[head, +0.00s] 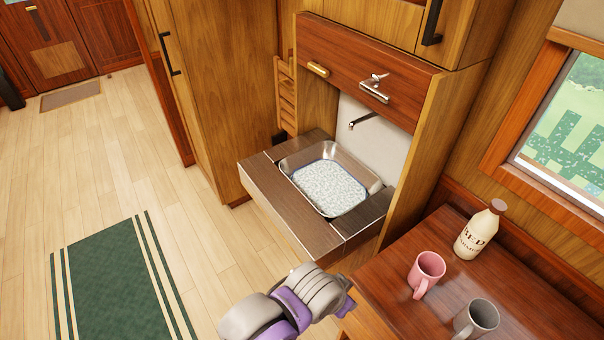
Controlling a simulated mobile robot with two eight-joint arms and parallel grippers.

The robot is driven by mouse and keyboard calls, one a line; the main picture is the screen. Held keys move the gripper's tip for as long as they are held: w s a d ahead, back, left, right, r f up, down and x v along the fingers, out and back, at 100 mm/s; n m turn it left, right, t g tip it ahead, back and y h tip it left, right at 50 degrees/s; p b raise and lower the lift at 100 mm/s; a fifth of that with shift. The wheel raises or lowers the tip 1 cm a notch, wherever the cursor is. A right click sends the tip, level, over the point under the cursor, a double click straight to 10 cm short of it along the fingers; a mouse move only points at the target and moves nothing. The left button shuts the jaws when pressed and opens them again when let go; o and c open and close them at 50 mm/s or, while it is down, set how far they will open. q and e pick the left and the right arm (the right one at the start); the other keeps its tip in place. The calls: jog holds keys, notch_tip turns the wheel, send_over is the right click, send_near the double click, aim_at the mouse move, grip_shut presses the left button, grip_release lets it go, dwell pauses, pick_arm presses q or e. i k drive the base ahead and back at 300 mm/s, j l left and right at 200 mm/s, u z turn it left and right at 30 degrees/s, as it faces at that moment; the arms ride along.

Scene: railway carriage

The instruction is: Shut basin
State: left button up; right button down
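The basin (372,183) is a metal sink with a speckled white and blue bottom. It is set in a brown wooden fold-down panel (280,209), which lies open and flat, sticking out from a wooden wall cabinet. A small tap (361,121) reaches out over the basin from the pale back wall. A grey and purple part of one of my arms shows at the bottom middle, in front of and below the panel's front edge, apart from the basin. No gripper fingers can be made out in the head view.
A wooden table (395,308) at the lower right holds a cream bottle (478,232), a pink mug (426,273) and a grey mug (476,320), close to the panel's right side. A green rug (118,285) lies on open floor at left. A window (565,130) is at right.

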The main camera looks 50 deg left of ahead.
aim_at(323, 203)
jog(key=u, duration=1.25)
jog(key=i+j+u, duration=0.1)
jog(key=j+u, duration=0.2)
jog(key=j, duration=0.55)
